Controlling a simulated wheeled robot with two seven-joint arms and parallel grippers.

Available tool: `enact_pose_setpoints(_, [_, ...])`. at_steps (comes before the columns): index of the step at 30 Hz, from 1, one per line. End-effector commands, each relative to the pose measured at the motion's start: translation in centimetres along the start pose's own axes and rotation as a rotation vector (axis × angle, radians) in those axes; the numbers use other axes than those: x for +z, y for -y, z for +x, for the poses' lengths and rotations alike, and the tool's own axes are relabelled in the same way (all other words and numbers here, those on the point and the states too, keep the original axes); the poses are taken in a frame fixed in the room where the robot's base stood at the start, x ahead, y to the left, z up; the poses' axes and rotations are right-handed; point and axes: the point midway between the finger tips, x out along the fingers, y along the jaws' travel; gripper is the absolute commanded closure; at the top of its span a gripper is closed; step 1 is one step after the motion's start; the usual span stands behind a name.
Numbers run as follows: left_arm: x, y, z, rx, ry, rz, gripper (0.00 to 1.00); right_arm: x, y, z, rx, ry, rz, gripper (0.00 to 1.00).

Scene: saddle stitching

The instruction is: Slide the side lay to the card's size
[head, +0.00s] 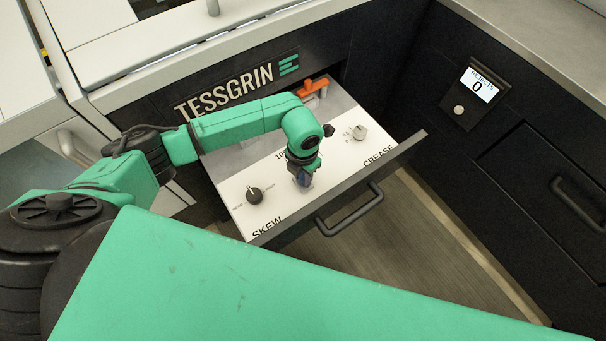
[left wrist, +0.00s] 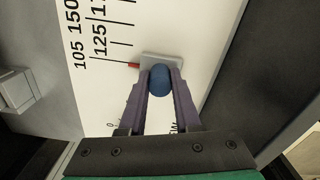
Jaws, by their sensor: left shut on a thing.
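The side lay is a small grey slider (left wrist: 163,57) with a blue knob (left wrist: 160,80) and a red pointer (left wrist: 134,66). It sits on the white panel of an open drawer (head: 232,190). My left gripper (head: 303,186) points down at this panel, and in the left wrist view its fingers (left wrist: 157,88) are shut on the blue knob. The printed scale (left wrist: 112,45) shows 105, 125 and 150. The red pointer lies close to the lowest visible long tick, near the 105 and 125 labels; its exact reading is unclear. My right gripper is not in view.
A black knob (head: 254,195) by SKEW and a grey knob (head: 359,132) by CREASE flank the gripper. An orange-handled part (head: 313,86) stands at the panel's back. The drawer front carries a black handle (head: 349,208). A counter reading 0 (head: 478,86) is at right.

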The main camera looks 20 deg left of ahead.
Motion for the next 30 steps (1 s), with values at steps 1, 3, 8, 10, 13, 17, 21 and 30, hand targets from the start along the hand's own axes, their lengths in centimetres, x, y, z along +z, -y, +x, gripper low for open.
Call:
enact_pose_setpoints(1, [0.1,0.0,-0.1,0.000,0.001,-0.001,1.00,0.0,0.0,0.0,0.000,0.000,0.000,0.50])
enact_pose_setpoints(3, [0.1,0.0,-0.1,0.000,0.001,-0.001,1.00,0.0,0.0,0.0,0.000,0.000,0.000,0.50])
enact_pose_setpoints(8, [0.1,0.0,-0.1,0.000,0.001,-0.001,1.00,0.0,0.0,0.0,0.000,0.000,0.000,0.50])
enact_pose_setpoints(10, [0.1,0.0,-0.1,0.000,0.001,-0.001,1.00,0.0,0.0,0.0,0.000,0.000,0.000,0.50])
enact_pose_setpoints(13, [0.1,-0.1,-0.1,0.000,0.001,-0.001,1.00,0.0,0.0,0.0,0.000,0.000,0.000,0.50])
enact_pose_setpoints(17, [0.1,-0.1,-0.2,0.000,0.001,-0.001,1.00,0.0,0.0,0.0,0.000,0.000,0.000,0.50])
enact_pose_setpoints(21, [0.1,-0.1,-0.2,0.000,0.001,-0.001,1.00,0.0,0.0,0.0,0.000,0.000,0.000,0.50])
enact_pose_setpoints(30, [2.5,0.6,0.3,0.000,0.008,-0.001,1.00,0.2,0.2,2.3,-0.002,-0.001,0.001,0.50])
